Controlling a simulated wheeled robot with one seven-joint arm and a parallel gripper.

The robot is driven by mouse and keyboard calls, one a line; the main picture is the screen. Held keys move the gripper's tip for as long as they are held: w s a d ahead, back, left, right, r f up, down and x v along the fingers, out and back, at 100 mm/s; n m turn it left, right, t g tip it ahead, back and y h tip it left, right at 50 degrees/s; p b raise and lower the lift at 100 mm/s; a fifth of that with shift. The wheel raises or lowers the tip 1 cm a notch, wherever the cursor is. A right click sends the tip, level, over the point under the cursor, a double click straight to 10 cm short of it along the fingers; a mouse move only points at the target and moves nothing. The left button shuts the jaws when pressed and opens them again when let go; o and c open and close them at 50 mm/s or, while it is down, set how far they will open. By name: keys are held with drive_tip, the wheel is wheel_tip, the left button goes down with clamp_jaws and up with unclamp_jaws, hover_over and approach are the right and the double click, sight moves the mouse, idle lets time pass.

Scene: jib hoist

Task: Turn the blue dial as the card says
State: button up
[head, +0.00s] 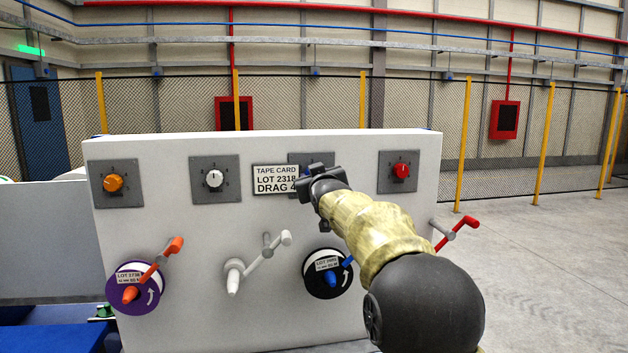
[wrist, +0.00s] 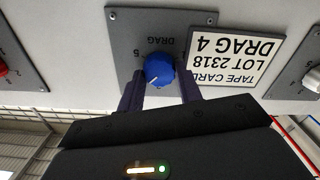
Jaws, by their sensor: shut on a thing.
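The blue dial (wrist: 158,66) sits on a grey plate (wrist: 120,40) marked DRAG, upside down in the wrist view. A white line on the dial points to the lower left there; a 5 shows on the plate, and other numbers are covered or unclear. My gripper (wrist: 159,82) has one finger on each side of the dial and is shut on it. In the head view my gripper (head: 312,177) hides most of that dial. The card (head: 274,180) reads TAPE CARD, LOT 2318, DRAG 4; it also shows upside down in the wrist view (wrist: 240,60).
Orange (head: 113,183), white (head: 214,179) and red (head: 401,171) dials share the white panel (head: 265,150). Below are a purple reel (head: 120,295), a black reel (head: 316,285), a white crank (head: 262,258) and a red crank (head: 458,233). Open floor lies to the right.

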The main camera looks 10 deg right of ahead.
drive_tip(key=shift+d+f+m, duration=0.1)
drive_tip(key=shift+f+m, duration=0.1)
drive_tip(key=shift+m, duration=1.3)
drive_tip(key=shift+b, duration=0.3)
drive_tip(key=o, duration=1)
drive_tip(key=shift+r, duration=0.1)
drive_tip(key=shift+s, duration=0.1)
drive_tip(key=s+b, duration=0.4)
drive_tip(key=s, duration=1.3)
drive_tip(key=shift+s, duration=0.1)
